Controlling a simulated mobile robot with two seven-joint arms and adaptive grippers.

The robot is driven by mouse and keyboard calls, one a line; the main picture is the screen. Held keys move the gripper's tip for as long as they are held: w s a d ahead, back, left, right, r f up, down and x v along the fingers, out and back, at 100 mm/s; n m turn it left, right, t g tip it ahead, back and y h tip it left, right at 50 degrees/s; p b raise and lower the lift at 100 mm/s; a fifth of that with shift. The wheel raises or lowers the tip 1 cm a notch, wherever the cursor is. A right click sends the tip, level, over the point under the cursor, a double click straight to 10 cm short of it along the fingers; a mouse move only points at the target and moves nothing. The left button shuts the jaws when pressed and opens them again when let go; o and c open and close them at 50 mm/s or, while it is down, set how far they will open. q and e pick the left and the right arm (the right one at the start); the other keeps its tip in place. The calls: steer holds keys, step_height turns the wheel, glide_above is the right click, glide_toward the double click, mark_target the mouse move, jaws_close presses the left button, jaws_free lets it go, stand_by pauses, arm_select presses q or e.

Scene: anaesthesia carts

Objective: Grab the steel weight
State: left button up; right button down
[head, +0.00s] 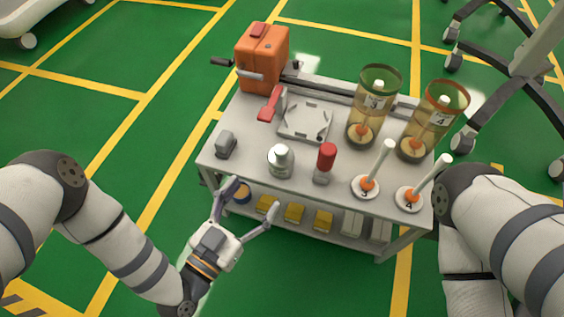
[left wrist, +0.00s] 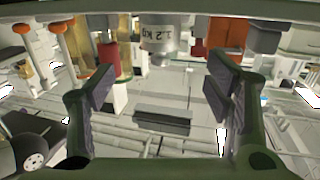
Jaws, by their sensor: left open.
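The steel weight (head: 281,162) is a shiny, silvery, bottle-shaped piece standing upright near the front middle of the cart top. In the left wrist view the weight (left wrist: 158,40) shows at the top centre with a "1.2 kg" marking, its upper part cut off by the frame. My left gripper (head: 254,194) is open and empty, in front of the cart's near edge, apart from the weight. In the left wrist view its two fingers (left wrist: 160,88) stand wide apart with the weight beyond them. My right arm shows at the right, but its gripper is out of view.
The cart (head: 250,170) also carries a grey block (head: 226,145), a red-topped piece (head: 325,164), a white plate (head: 305,121), an orange box (head: 262,58), two amber cylinders (head: 374,107) and two white-handled plungers (head: 377,171). Yellow boxes (head: 293,213) sit on the lower shelf.

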mark_target(274, 167)
arm_select(q)
steer(key=b+x, duration=0.3)
steer(key=x, duration=0.9)
steer(key=shift+r, duration=0.1)
jaws_close()
steer(key=shift+r, duration=0.1)
arm_select(e)
steer(key=f, duration=0.1)
steer(key=s+f, duration=0.1)
steer(key=f, duration=0.1)
steer(key=shift+s+a+g, duration=0.1)
steer(key=shift+g, duration=0.2)
